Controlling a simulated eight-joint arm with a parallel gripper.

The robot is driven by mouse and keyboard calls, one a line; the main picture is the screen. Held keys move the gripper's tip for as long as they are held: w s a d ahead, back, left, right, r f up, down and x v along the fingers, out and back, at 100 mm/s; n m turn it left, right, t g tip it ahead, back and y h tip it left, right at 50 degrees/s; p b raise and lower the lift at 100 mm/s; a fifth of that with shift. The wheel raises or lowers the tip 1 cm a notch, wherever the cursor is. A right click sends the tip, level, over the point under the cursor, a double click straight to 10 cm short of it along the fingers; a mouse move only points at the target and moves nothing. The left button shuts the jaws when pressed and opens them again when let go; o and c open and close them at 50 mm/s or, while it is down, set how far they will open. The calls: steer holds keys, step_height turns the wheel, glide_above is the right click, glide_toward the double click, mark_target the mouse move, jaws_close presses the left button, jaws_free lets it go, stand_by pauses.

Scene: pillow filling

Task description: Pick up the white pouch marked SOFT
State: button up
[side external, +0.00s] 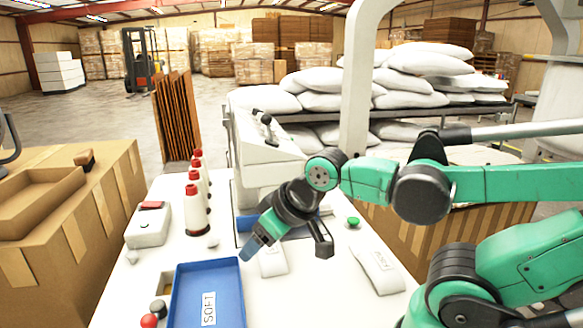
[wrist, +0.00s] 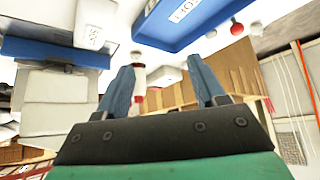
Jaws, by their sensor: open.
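Two white pouches lie on the white worktable. The nearer-to-gripper pouch (side external: 273,264) is just right of my gripper, and the other pouch (side external: 378,268) is farther right. Both carry small labels that I cannot read for certain. A white pouch (wrist: 97,22) with a label also shows at the upper left of the wrist view. My gripper (side external: 246,252) is open and empty, tilted down-left above the table between the tray and the nearer pouch. Its spread fingers (wrist: 160,62) show in the wrist view.
Red-capped white bottles (side external: 196,212) stand left of my gripper. A control box (side external: 148,226) and red and black knobs (side external: 149,320) sit on the left edge. A white machine (side external: 258,148) stands behind. A green button (side external: 353,222) is at the right. Cardboard boxes (side external: 60,200) flank the table.

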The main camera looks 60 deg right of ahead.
steer(key=shift+o, duration=0.2)
steer(key=o, duration=0.5)
steer(key=m+g, duration=0.7)
steer(key=m, duration=0.1)
glide_above(271, 250)
steer(key=f, duration=0.7)
steer(key=shift+a, duration=0.2)
steer(key=shift+d+f+m, duration=0.3)
steer(key=shift+f+m, duration=0.1)
steer(key=shift+f, duration=2.9)
